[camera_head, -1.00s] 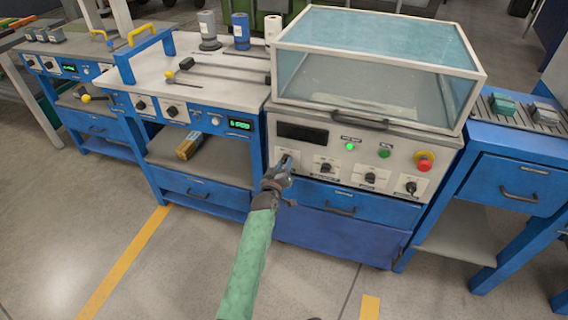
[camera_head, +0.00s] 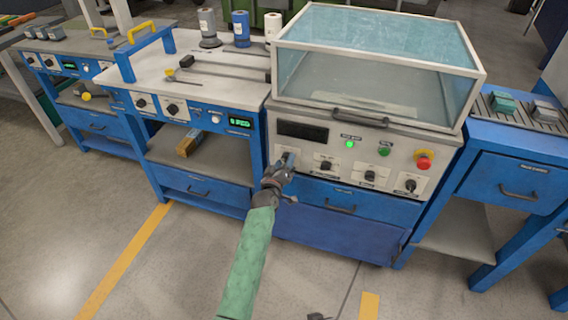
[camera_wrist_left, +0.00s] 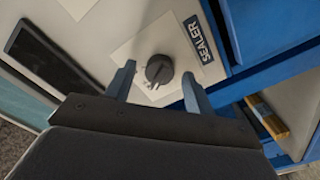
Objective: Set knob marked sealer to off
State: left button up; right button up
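The sealer knob (camera_wrist_left: 159,69) is a round dark dial on a pale square plate, beside a dark blue label reading SEALER. It is on the left of the control panel (camera_head: 312,148) under the glass-covered machine; in the head view my gripper mostly hides it. My left gripper (camera_wrist_left: 158,70) is open, with one finger on each side of the knob and visible gaps between. In the head view the left gripper (camera_head: 286,163) is in front of the panel's left end. A small dark shape (camera_head: 318,316) at the bottom edge looks like the tip of my right gripper.
The panel also has a dark display (camera_head: 302,131), a lit green lamp (camera_head: 350,144), a red stop button (camera_head: 424,160) and several other knobs. A blue drawer (camera_head: 345,200) is just below. A blue bench (camera_head: 215,85) stands at left.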

pick_arm(q)
jog(key=shift+s+a+f, duration=0.1)
jog(key=shift+s+a, duration=0.05)
jog(key=shift+s, duration=0.35)
jog(key=v, duration=0.6)
jog(key=shift+s+b, duration=0.3)
jog(key=shift+s, duration=0.1)
pick_arm(e)
jog(key=shift+w+f, duration=0.2)
jog(key=shift+f, duration=1)
pick_arm(q)
jog(key=shift+a, duration=0.1)
